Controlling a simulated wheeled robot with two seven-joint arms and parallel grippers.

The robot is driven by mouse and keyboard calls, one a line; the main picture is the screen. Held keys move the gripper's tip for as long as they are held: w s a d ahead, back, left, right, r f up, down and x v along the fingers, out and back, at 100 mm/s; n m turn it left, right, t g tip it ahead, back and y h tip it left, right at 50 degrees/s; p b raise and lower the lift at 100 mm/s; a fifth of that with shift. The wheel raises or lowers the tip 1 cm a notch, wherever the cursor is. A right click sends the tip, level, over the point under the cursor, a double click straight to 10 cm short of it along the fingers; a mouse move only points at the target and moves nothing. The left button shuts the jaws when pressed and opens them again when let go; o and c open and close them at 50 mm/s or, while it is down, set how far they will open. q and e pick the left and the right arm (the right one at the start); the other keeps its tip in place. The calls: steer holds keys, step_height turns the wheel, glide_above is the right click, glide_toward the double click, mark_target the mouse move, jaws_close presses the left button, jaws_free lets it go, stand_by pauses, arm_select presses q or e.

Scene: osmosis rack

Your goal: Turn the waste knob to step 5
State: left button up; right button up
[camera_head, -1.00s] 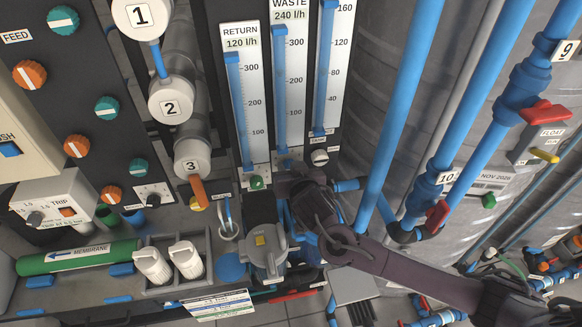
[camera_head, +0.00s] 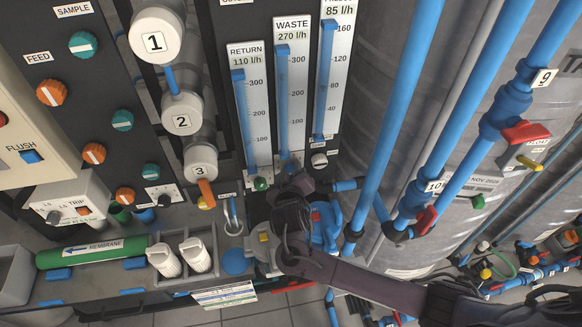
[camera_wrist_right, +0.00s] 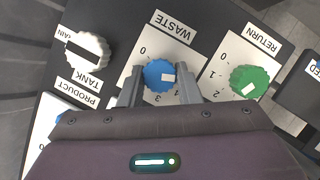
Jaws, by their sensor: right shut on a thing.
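In the right wrist view, the blue waste knob (camera_wrist_right: 158,75) sits on a white dial plate below the WASTE label (camera_wrist_right: 173,27). The white mark on the knob lies toward the right of the picture. Some dial numbers show, but the fingers cover part of the scale, and I cannot tell the exact step. My right gripper (camera_wrist_right: 159,83) is shut on the knob, one grey finger on each side. In the head view the right gripper (camera_head: 291,182) is at the foot of the waste gauge (camera_head: 292,95) and hides the knob. The waste readout shows 270 l/h. My left gripper is not in view.
The green return knob (camera_wrist_right: 249,82) is close to the right of the gripper, and the white tank/product knob (camera_wrist_right: 86,52) is to its left. In the head view, blue pipes (camera_head: 395,120) and a grey tank (camera_head: 370,60) stand to the right of the gauges.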

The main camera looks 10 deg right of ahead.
steer(key=shift+f, duration=0.1)
stand_by(0.4)
steer(key=o, duration=1)
steer(key=shift+c, duration=0.2)
steer(key=shift+s, duration=0.1)
steer(key=b+v, duration=0.1)
steer(key=v, duration=0.6)
steer(key=shift+s, duration=0.35)
steer(key=shift+a, duration=0.15)
